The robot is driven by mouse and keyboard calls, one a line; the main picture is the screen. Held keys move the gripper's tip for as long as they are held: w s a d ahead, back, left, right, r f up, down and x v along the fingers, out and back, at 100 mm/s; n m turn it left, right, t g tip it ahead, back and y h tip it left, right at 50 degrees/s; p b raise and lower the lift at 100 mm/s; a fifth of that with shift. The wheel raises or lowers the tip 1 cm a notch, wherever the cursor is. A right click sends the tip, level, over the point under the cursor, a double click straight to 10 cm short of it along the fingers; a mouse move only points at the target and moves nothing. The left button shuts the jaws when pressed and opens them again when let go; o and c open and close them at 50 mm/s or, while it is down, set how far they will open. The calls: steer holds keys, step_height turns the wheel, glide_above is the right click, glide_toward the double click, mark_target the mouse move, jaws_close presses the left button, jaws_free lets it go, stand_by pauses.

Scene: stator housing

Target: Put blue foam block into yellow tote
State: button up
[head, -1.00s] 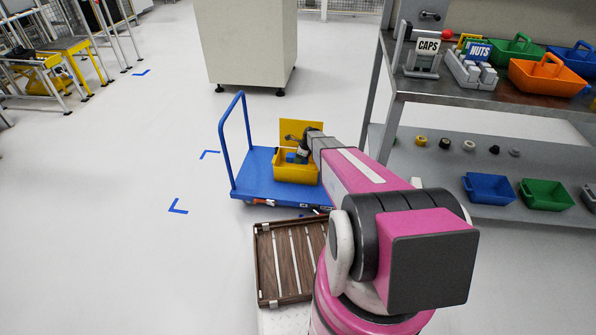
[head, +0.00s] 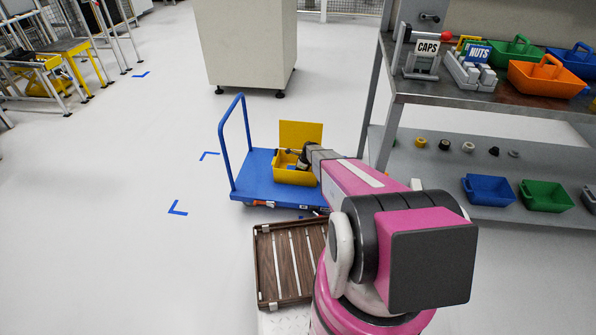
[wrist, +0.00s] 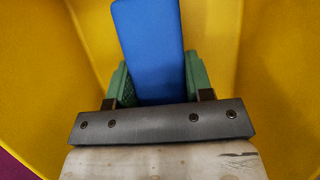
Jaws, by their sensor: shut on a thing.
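In the wrist view my gripper (wrist: 158,92) is shut on the blue foam block (wrist: 152,45), with a green finger pad on each side of it. Yellow tote walls (wrist: 75,65) surround the block and fingers in that view. In the head view the yellow tote (head: 292,177) stands on a blue cart with its yellow lid raised at the back. My gripper (head: 300,164) reaches down into the tote there, and the block is hard to make out. I cannot tell whether the block touches the tote floor.
The blue cart (head: 255,184) has a tall handle (head: 222,145) on its left. A brown slatted crate (head: 290,262) lies nearer to me. A metal shelf unit (head: 455,100) with bins stands at the right.

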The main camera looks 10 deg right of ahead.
steer(key=o, duration=1)
steer(key=shift+r, duration=0.1)
steer(key=v, duration=1.2)
steer(key=shift+s+a, duration=0.1)
steer(key=shift+a, duration=0.05)
steer(key=s+a+r+n+h, duration=0.1)
steer(key=s+r+n, duration=0.6)
steer(key=s, duration=0.5)
steer(key=s+a+r+n+g+h, duration=0.1)
steer(key=s+a+r+n+h, duration=0.1)
steer(key=s+r+n, duration=0.5)
steer(key=s+a+r+n+h, duration=0.1)
steer(key=s+r+n, duration=0.6)
steer(key=s+r, duration=0.6)
steer(key=shift+s+a+r+n, duration=0.1)
steer(key=shift+s+a+n, duration=0.1)
steer(key=shift+s, duration=0.7)
steer(key=shift+s+a+r+n, duration=0.1)
steer(key=shift+s+n, duration=0.1)
steer(key=shift+s, duration=0.7)
